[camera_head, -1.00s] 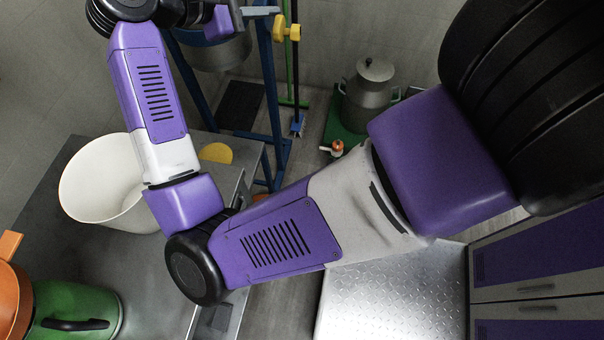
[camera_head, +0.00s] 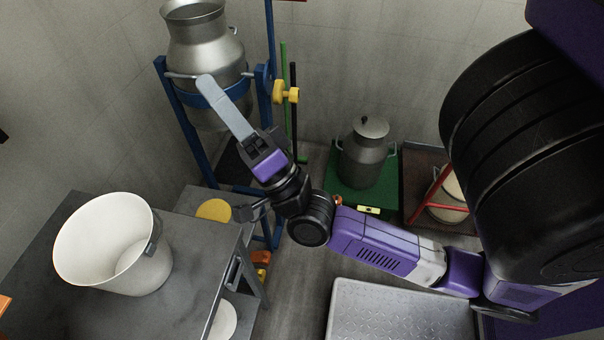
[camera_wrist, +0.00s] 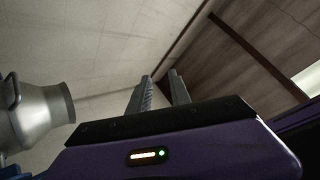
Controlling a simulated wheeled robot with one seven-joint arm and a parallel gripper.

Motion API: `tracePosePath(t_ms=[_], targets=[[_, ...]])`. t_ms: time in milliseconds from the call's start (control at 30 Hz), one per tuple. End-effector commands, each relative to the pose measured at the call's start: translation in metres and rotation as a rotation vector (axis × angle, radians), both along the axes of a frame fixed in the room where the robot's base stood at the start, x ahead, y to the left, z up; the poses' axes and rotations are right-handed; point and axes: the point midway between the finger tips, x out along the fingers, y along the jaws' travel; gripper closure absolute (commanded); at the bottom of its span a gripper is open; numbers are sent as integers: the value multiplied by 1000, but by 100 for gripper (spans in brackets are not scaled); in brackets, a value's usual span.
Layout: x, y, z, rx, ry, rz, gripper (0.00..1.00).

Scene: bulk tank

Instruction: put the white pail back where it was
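The white pail (camera_head: 115,248) stands upright and empty on the grey bench (camera_head: 60,305) at the left of the head view. It has a grey lug on its right side. My gripper (camera_head: 208,88) is up and to the right of the pail, clear of it, in front of the metal can in the blue stand. In the wrist view the two fingers of my gripper (camera_wrist: 161,76) stand apart with nothing between them. The pail does not show in the wrist view.
A metal can (camera_head: 205,45) hangs in a blue stand (camera_head: 185,130); it also shows in the wrist view (camera_wrist: 38,115). A yellow disc (camera_head: 214,210) lies beside the bench. A tread-plate platform (camera_head: 400,312) is at the front.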

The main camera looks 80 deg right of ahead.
Motion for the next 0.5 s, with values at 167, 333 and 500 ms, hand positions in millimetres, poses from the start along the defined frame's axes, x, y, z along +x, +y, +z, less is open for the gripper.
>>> tracePosePath(t_ms=[167,333,500], targets=[[-19,49,-74,-244,387,-55,76],[-58,91,-143,-481,719,-73,76],[-108,127,-193,-692,987,-53,76]])
